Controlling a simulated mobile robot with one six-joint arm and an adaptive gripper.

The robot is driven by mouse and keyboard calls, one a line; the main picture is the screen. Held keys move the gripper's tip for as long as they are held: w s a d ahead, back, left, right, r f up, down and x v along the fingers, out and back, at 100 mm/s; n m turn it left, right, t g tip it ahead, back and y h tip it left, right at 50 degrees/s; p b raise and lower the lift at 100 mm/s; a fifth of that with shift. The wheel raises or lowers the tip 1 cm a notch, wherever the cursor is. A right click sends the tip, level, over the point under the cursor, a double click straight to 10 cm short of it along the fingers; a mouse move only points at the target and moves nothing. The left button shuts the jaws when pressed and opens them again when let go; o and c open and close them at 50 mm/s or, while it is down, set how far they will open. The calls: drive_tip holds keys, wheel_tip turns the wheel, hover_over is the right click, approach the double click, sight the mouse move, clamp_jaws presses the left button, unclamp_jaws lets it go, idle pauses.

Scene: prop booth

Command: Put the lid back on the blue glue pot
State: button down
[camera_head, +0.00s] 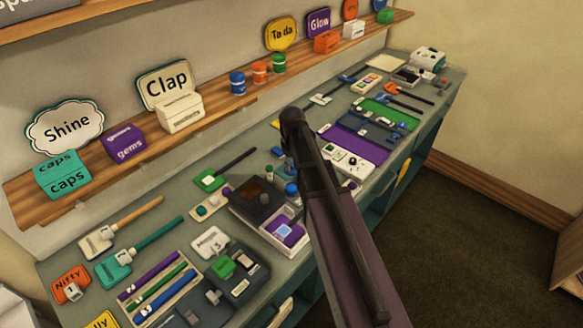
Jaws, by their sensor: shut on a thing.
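A small round blue thing, which looks like the blue glue pot (291,188), is on the grey-green counter (225,222), just left of my arm. My gripper (288,146) is at the far end of my dark arm, over the counter and a little beyond the pot in the picture. It is partly hidden by my arm and is small and dark. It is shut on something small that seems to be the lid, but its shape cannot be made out. The gripper and the pot look apart.
Blue (237,82), orange (260,72) and green (279,63) pots stand on the wooden shelf (215,103) behind. A dark open box (258,203) and a white-rimmed tray (283,235) lie close to the blue pot. Tools and a purple mat (368,146) crowd the counter.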

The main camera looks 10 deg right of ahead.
sight(293, 188)
drive_tip(key=shift+s, duration=0.75)
drive_tip(key=shift+f, duration=0.15)
drive_tip(key=shift+f+b, duration=3.05)
drive_tip(key=shift+b, duration=0.15)
drive_tip(key=shift+f, duration=0.15)
drive_tip(key=c, duration=0.5)
unclamp_jaws()
drive_tip(key=o, duration=0.5)
